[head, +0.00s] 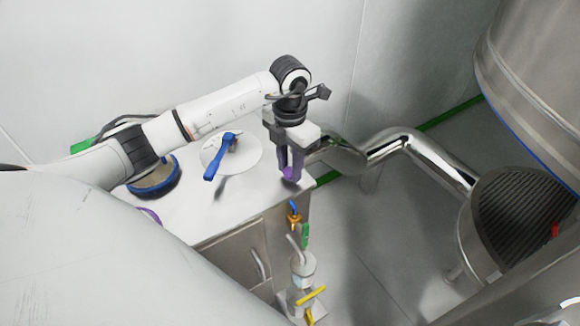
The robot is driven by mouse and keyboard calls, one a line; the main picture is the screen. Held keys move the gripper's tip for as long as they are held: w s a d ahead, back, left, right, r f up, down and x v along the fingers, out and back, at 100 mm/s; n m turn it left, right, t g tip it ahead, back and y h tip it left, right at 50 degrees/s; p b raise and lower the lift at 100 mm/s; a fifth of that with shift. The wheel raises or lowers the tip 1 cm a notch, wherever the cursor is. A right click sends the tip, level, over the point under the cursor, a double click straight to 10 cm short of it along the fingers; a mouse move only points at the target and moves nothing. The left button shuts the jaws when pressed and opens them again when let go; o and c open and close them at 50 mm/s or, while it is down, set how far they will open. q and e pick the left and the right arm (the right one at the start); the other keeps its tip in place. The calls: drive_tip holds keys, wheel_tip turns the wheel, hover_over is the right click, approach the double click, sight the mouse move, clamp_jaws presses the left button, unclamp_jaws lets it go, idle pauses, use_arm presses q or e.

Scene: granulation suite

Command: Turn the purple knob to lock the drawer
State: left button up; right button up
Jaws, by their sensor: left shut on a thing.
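The purple knob (289,174) is at the right end of the cabinet top, near its corner. My left gripper (291,176) points down over it, and its fingers are shut on the knob. The fingers hide much of the knob, so I cannot tell how far it is turned. The cabinet front (228,250) below has a door or drawer face with a metal handle (258,266). My right gripper is not in view.
A blue-handled valve (219,158) stands on a white disc (245,151) left of my gripper. A blue-rimmed round part (155,180) is farther left. A steel pipe (400,140) and a large steel vessel (535,85) stand right. Small valves (303,265) sit beside the cabinet.

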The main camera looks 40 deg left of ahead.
sight(290, 171)
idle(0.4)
use_arm(q)
drive_tip(key=o, duration=1.1)
wheel_tip(290, 171, up, 10)
drive_tip(key=shift+r+b, duration=0.2)
drive_tip(key=shift+b, duration=0.3)
